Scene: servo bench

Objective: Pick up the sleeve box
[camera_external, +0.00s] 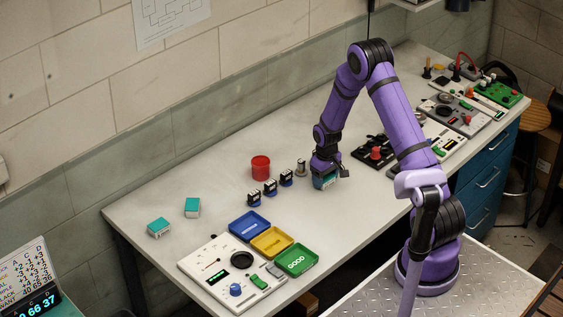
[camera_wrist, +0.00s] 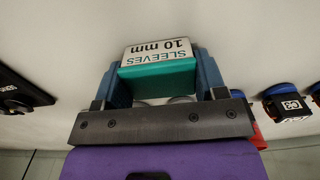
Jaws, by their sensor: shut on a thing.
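The sleeve box (camera_wrist: 158,66) is a teal box with a white label that reads "SLEEVES 10 mm". In the wrist view it sits between the two blue fingers of my gripper (camera_wrist: 163,80), which are shut on it. In the external view my gripper (camera_external: 326,180) is low over the middle of the bench, with the box at its tip mostly hidden by the fingers. I cannot tell whether the box touches the bench top.
Several dark servos (camera_external: 270,187) stand left of my gripper, with a red cup (camera_external: 260,167) behind them. Blue, yellow and green trays (camera_external: 297,260) and a tester panel (camera_external: 226,285) lie at front left. Two teal boxes (camera_external: 192,207) lie farther left. Panels (camera_external: 373,153) stand to the right.

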